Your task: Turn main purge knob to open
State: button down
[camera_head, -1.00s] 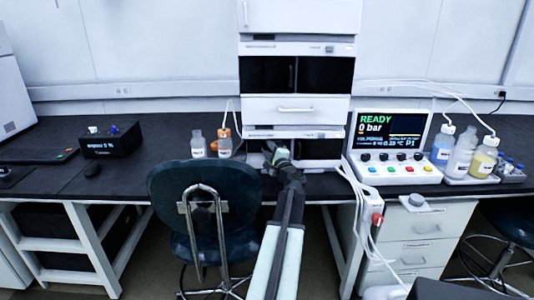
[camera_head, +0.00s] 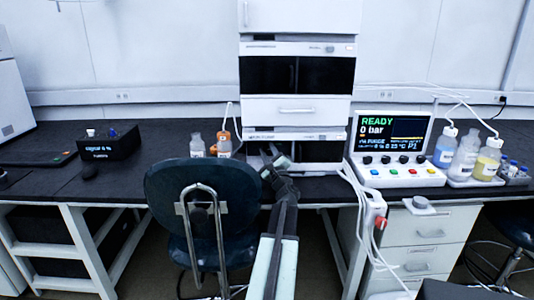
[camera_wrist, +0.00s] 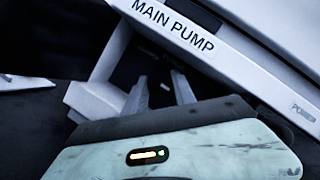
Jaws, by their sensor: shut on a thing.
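The chromatography stack (camera_head: 296,107) stands at the centre of the bench. Its lower module carries the label MAIN PUMP (camera_wrist: 172,27) in the wrist view. My gripper (camera_head: 270,155) reaches into the dark recess at the left of this module. In the wrist view the two pale fingers of my gripper (camera_wrist: 160,92) stand on either side of a small dark part (camera_wrist: 164,86), apparently the main purge knob, and are shut on it. The knob's shape and pointer are mostly hidden in shadow. In the head view my wrist covers it.
A control console (camera_head: 396,150) reads READY and 0 bar, right of the stack. Bottles, among them a yellow one (camera_head: 486,162), stand beyond it. Two small bottles (camera_head: 224,143) stand left of the stack. A dark chair (camera_head: 203,210) stands in front, left of my arm.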

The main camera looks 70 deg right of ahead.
jog(key=shift+s+d, duration=0.15)
jog(key=shift+s, duration=0.05)
jog(key=c, duration=1)
grip_release()
jog(key=shift+c, duration=0.2)
